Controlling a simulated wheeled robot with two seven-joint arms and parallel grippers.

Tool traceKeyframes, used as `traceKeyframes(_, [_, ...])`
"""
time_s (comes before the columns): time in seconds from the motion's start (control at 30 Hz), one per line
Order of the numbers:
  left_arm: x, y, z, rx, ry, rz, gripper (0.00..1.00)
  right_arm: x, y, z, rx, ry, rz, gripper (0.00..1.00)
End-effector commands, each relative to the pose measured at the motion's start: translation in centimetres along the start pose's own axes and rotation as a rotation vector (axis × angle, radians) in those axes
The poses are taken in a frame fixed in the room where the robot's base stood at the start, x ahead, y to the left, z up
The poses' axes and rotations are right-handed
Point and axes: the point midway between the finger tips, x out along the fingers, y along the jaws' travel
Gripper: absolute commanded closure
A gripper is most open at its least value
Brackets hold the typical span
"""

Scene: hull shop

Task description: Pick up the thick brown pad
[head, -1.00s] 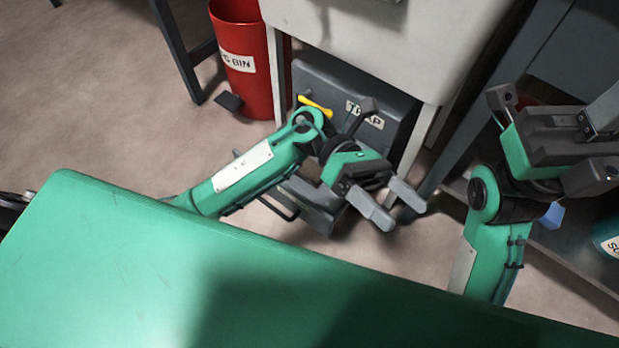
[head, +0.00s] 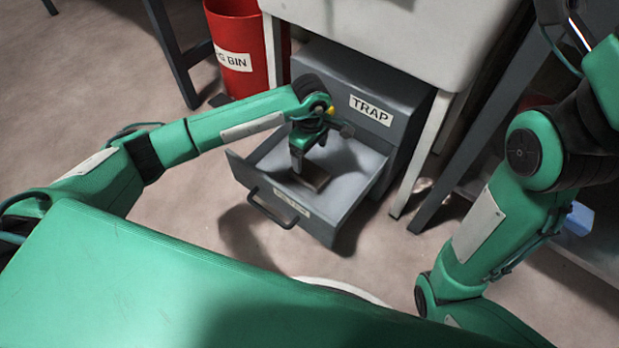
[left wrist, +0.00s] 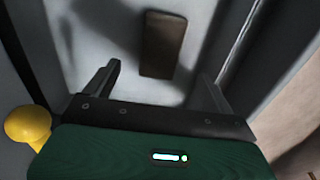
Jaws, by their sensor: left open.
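The thick brown pad (head: 318,179) lies flat inside the open grey drawer (head: 342,222). It shows in the left wrist view (left wrist: 162,45) as a brown block on the pale drawer floor, beyond the fingertips. My left gripper (head: 302,165) points down into the drawer, over the pad, and partly hides it in the head view. In the left wrist view, the left gripper (left wrist: 160,78) is open, with nothing between its fingers. The pad lines up roughly with the gap. My right gripper is out of view; only its arm shows at right.
The drawer's walls stand close around the left gripper. The cabinet labelled TRAP (head: 372,108) is behind. A yellow knob (left wrist: 28,126) shows beside the gripper body. A red bin (head: 236,60) stands back left; bench legs (head: 440,150) are at right.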

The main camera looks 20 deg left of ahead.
Motion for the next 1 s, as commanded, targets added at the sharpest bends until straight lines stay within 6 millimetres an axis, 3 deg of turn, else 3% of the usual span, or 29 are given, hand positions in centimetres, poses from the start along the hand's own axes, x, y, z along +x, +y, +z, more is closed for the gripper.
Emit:
traceKeyframes(0.03, [1.6, -0.1, 0.1, 0.000, -0.002, -0.002, 0.13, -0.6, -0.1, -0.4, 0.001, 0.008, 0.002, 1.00])
traceKeyframes(0.13, [3.1, 0.0, 0.1, -0.001, -0.002, 0.000, 0.13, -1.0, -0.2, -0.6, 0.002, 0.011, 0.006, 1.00])
traceKeyframes(0.47, [4.6, 0.0, 0.1, 0.000, -0.004, 0.001, 0.13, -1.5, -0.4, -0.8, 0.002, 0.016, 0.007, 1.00])
traceKeyframes(0.8, [8.3, -0.2, 0.0, -0.001, -0.005, 0.000, 0.13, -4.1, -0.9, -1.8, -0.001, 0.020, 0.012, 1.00])
traceKeyframes(1.0, [9.3, -0.2, -0.1, -0.001, -0.004, 0.001, 0.13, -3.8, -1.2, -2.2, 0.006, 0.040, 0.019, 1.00])
